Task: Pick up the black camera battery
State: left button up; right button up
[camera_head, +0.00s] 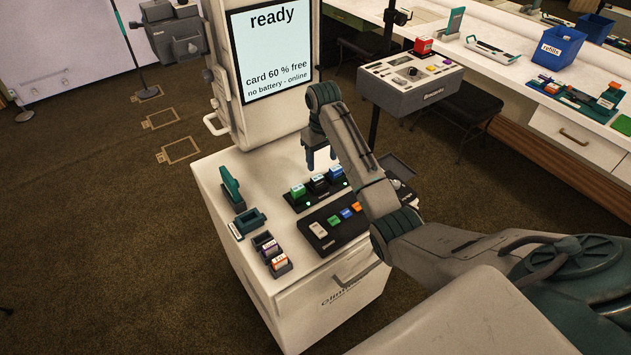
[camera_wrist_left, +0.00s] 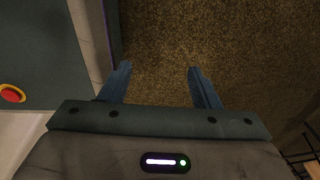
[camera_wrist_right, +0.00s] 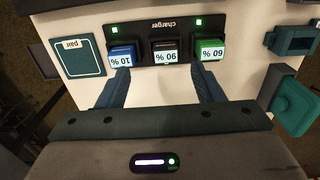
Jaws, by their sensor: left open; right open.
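The black camera battery (camera_head: 319,184) stands in the middle slot of the charger (camera_head: 303,205) on the white cabinet. In the right wrist view the black battery (camera_wrist_right: 165,52) carries a 90 % label. A blue 10 % battery (camera_wrist_right: 122,56) and a green 60 % battery (camera_wrist_right: 210,50) stand beside it. My right gripper (camera_head: 320,160) is open and empty above the charger, pointing down. In the right wrist view its fingers (camera_wrist_right: 160,76) lie either side of the black battery's line, apart from it. My left gripper (camera_wrist_left: 160,72) is open and empty over the carpet.
A button panel (camera_head: 350,229) lies in front of the charger. A teal holder (camera_head: 248,222) and a small dark tray with labelled blocks (camera_head: 283,270) stand left of it. The upright screen (camera_head: 272,55) rises behind. A grey console (camera_head: 405,95) stands to the right.

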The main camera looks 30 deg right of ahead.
aim_at(318, 177)
notch_tip(318, 177, down, 2)
jog(key=shift+f, duration=0.1)
jog(key=f, duration=0.1)
jog(key=f+p, duration=0.1)
jog(key=f, duration=0.1)
jog(key=w+a+f+p, duration=0.1)
jog(key=shift+f, duration=0.85)
jog(key=shift+c, duration=0.2)
jog(key=c, duration=1.1)
pick_arm(q)
jog(key=shift+s+r, duration=0.2)
jog(key=shift+r, duration=0.35)
jog(key=shift+s+r, duration=0.2)
jog(key=shift+r, duration=0.35)
pick_arm(e)
jog(key=shift+o, duration=0.2)
